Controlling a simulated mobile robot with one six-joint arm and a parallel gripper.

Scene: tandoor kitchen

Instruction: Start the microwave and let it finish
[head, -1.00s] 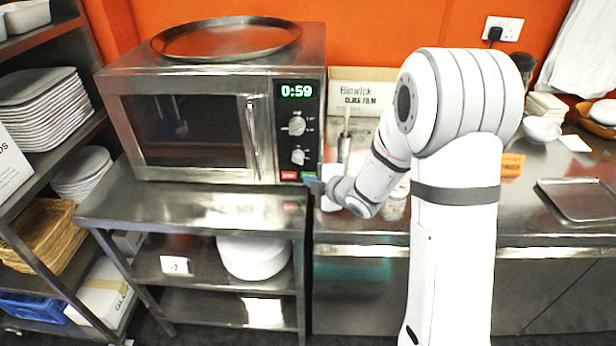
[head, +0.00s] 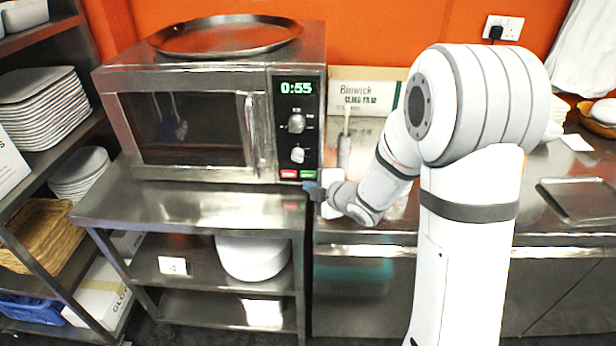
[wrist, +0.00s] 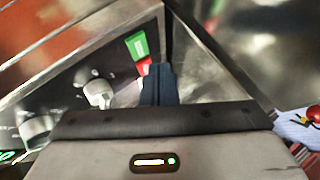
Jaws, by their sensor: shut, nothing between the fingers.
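The steel microwave (head: 190,80) stands on a metal shelf unit with its door shut. Its green display (head: 296,88) reads 0:55. Below the display are two dials, then a red button (head: 289,174) and a green button (head: 308,174) at the panel's bottom. In the wrist view the green button (wrist: 137,46) lies just beyond the fingertips, with a dial (wrist: 98,93) to the left. My gripper (head: 309,187) is shut and empty at the panel's lower right corner. It also shows in the wrist view (wrist: 159,72). I cannot tell whether the fingertips touch the panel.
A round tray (head: 226,36) lies on top of the microwave. A carton (head: 366,94) and a steel counter (head: 540,220) are to the right. A rack with plates (head: 45,110) and a basket (head: 40,232) stands at the left.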

